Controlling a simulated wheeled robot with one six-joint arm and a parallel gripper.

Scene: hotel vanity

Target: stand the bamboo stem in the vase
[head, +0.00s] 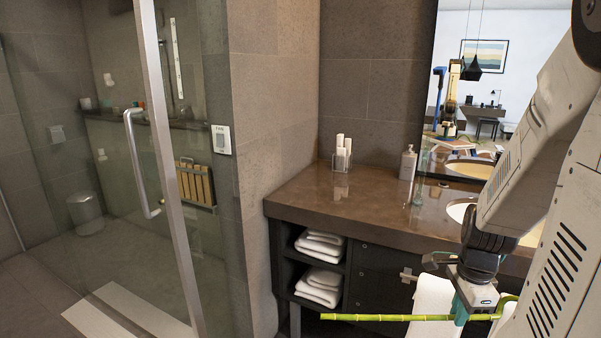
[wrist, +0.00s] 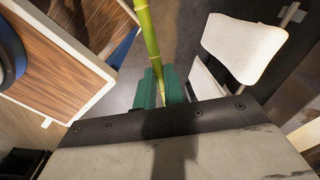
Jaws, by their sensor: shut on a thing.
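The bamboo stem (head: 390,317) is long, thin and green. It lies nearly level across the lower right of the head view, with a curled end at the right. My gripper (head: 461,308) has teal fingers and is shut on the stem, in front of the vanity and below its top. In the wrist view the stem (wrist: 147,35) runs up from between the fingers of my gripper (wrist: 160,88) and out of the top edge. A clear, glassy upright shape (head: 418,190) stands on the counter beside the soap bottle; I cannot tell whether it is the vase.
The brown vanity counter (head: 335,208) holds a rack of white rolls (head: 342,153) and a soap bottle (head: 407,163). Its front middle is clear. Folded towels (head: 320,285) fill the shelves below. A wood-topped surface (wrist: 60,45) is left.

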